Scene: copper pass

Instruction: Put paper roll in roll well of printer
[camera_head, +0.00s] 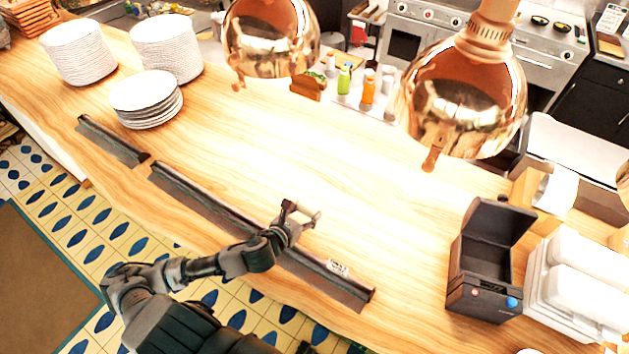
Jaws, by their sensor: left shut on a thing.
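The printer (482,293) is a dark box at the right of the counter. Its lid (498,221) stands open, and the roll well (487,261) shows as an open cavity that looks empty. A white roll (556,190) sits by a wooden holder behind the printer; I cannot tell if it is the task's paper roll. My left gripper (303,214) is over the middle of the counter, left of the printer and well apart from it. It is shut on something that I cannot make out. My right gripper is out of view.
Dark rails (205,200) run along the counter's near edge, with a small white item (338,267) on one. Copper lamps (465,95) hang over the far side. White containers (570,290) stand right of the printer. Plates (148,98) are stacked at left. The counter's middle is clear.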

